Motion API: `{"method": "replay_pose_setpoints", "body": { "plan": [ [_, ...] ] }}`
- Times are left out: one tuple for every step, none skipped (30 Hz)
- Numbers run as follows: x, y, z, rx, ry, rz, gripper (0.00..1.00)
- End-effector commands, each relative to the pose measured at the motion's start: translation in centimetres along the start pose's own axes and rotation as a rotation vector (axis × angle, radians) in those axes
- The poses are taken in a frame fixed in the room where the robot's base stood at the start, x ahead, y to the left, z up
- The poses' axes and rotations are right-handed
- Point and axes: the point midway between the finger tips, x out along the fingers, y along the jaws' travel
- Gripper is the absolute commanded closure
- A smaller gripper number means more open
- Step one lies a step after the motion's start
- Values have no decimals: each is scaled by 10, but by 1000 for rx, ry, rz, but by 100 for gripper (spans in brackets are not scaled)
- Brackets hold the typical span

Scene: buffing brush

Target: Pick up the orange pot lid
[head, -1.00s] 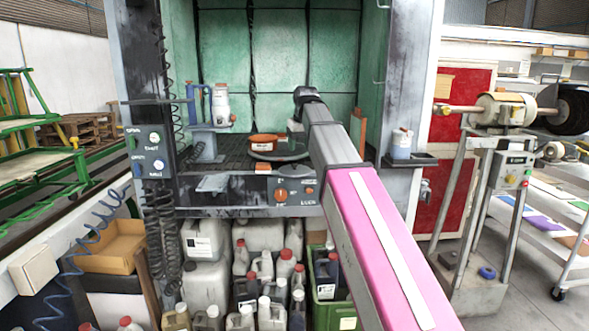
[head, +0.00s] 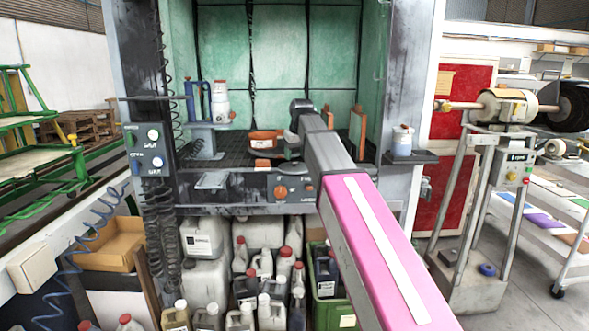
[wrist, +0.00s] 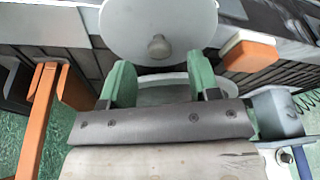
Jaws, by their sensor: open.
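In the wrist view, a pale grey round lid with a small knob (wrist: 185,25) lies just beyond my fingertips. I take it for the orange pot's lid, though its top looks grey. My gripper (wrist: 160,77) is open, its two green fingers apart with nothing between them. A grey round surface shows below, between the fingers. In the head view, the orange pot (head: 263,139) sits inside the green-walled booth, left of the end of my arm. My arm hides part of that area, and I cannot make out the fingers there.
An orange block with a pale top (wrist: 250,53) lies right of the lid in the wrist view. An orange upright board (wrist: 36,125) stands on the left. In the head view, a white bottle (head: 221,103) stands on a stand at left. Booth side walls flank my arm.

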Motion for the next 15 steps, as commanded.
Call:
{"method": "replay_pose_setpoints", "body": {
  "plan": [
    [8, 0, 0, 0, -2, 0, 44],
    [13, 0, 0, 0, -3, 0, 44],
    [18, 0, 0, 0, -3, -1, 44],
    [22, 0, 0, 0, -2, 0, 44],
    [25, 0, 0, 0, -1, 0, 44],
    [28, 0, 0, 0, -1, 0, 44],
    [29, 0, 0, 0, -1, 0, 44],
    [30, 0, 0, 0, -1, 0, 44],
    [31, 0, 0, 0, -1, 0, 44],
    [31, 0, 0, 0, -1, 0, 44],
    [31, 0, 0, 0, 0, 0, 44],
    [31, 0, -1, 0, 0, 0, 44],
    [31, 0, 0, 0, 0, 0, 44],
    [31, 0, 0, 0, 0, 0, 44],
    [31, 0, 0, 0, 0, 0, 57]
  ]
}}
